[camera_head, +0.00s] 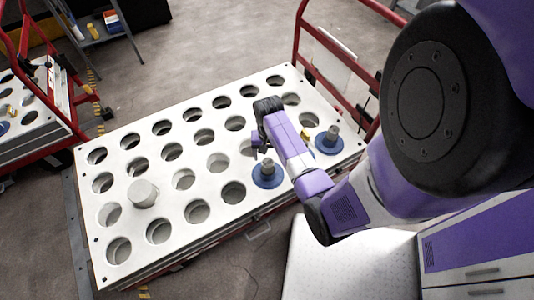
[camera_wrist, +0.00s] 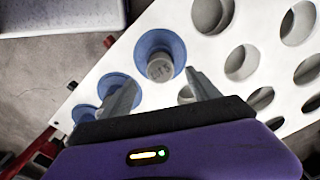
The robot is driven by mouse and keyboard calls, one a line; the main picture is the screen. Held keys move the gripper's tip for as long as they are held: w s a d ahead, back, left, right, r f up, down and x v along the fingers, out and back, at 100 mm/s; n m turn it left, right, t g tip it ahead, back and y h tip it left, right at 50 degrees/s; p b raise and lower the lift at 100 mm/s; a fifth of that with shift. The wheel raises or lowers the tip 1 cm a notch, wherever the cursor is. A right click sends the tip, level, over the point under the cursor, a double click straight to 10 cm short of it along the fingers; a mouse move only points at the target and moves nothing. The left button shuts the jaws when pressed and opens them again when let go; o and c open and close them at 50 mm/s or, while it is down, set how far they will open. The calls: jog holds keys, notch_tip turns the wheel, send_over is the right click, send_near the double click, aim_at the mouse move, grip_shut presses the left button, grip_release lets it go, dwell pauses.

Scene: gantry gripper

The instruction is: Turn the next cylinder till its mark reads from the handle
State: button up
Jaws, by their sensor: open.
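A perforated white trolley top (camera_head: 75,160) holds blue-flanged cylinders with grey knobs. In the head view, one cylinder (camera_head: 267,175) sits at the front edge and another (camera_head: 328,140) at the right corner. The wrist view shows three, the nearest (camera_wrist: 160,68) with a small dark mark on its knob, too small to read. My gripper (camera_wrist: 162,76) is open and empty; its fingertips lie either side of this knob in the picture. Whether they touch it I cannot tell. In the head view my gripper (camera_head: 258,140) is above the tray, partly hidden by my wrist.
A plain pale cylinder (camera_head: 143,192) stands at the tray's left part. Most holes are empty. A red tubular handle frame (camera_head: 297,42) rises at the far right end. A second trolley (camera_head: 40,125) stands at the left. A shelf (camera_head: 95,30) is at the back.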

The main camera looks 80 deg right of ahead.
aim_at(268, 163)
jog(key=shift+f+b, duration=0.65)
jog(key=shift+f, duration=2.9)
grip_shut()
jog(key=shift+r+p, duration=0.2)
jog(key=shift+p, duration=0.1)
jog(key=shift+m, duration=0.4)
jog(key=shift+m+p, duration=0.45)
jog(key=shift+m, duration=0.65)
